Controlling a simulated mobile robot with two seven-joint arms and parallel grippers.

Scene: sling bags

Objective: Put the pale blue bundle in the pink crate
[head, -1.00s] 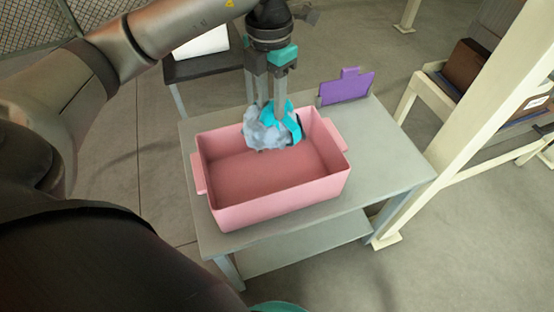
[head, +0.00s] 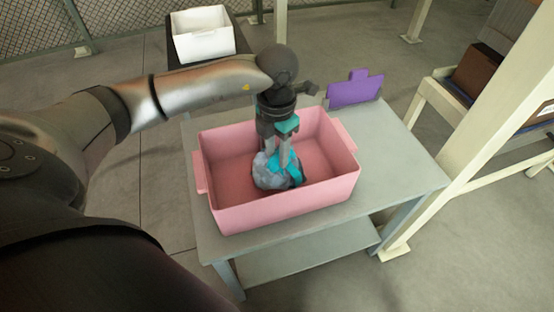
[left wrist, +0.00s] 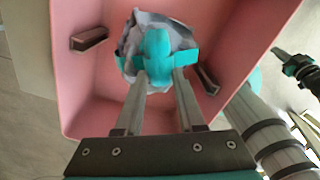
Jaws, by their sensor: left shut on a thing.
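The pale blue bundle (head: 267,173) is a crumpled grey-blue lump with a teal strap, down inside the pink crate (head: 285,207). My left gripper (head: 277,160) points down into the crate and is shut on the bundle. In the left wrist view the bundle (left wrist: 132,38) lies at the tips of the left gripper (left wrist: 158,68), with its teal band across the fingertips. The pink crate (left wrist: 82,85) surrounds it there. Whether the bundle touches the crate floor is hard to tell.
The crate stands on a grey table (head: 405,165). A purple panel (head: 355,90) stands behind it. A white bin (head: 203,36) sits on a dark stand at the back. A pale post (head: 478,115) and a bench with a brown box (head: 478,68) are at right.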

